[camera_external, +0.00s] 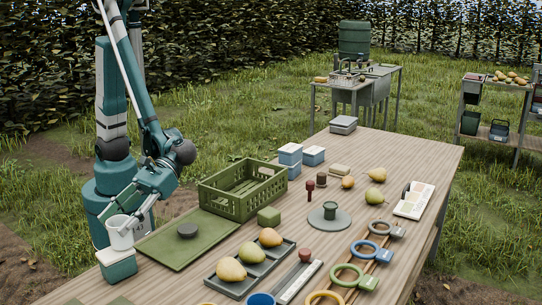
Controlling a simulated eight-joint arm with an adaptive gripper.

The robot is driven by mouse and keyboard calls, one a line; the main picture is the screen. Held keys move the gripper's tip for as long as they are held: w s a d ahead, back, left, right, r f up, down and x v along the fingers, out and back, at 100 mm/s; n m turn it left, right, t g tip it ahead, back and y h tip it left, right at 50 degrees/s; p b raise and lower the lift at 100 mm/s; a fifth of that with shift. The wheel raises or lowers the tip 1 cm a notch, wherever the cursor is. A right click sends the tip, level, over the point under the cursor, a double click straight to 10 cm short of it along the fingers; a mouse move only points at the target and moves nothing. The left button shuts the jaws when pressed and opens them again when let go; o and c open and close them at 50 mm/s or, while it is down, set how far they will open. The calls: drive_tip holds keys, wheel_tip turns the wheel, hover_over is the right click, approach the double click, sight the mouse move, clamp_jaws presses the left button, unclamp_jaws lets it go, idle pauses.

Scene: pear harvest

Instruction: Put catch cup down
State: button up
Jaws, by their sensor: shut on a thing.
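The catch cup (121,234) is a white cup with a handle-like side part, near the left edge of the wooden table. My gripper (132,205) is shut on it and reaches down from above and right. The cup is upright or nearly so, directly over a green box with a pale top (117,265). I cannot tell whether the cup touches that box.
A tray of pears (225,289), several coloured rings (350,272) and a round grey plate (315,222) occupy the table further right.

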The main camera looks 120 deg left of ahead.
drive_tip(key=shift+f, duration=0.3)
drive_tip(key=o, duration=0.8)
drive_tip(key=shift+r, duration=0.25)
drive_tip(key=shift+p+v, duration=1.4)
drive_tip(key=shift+v, duration=4.6)
drive_tip(key=shift+f, duration=0.1)
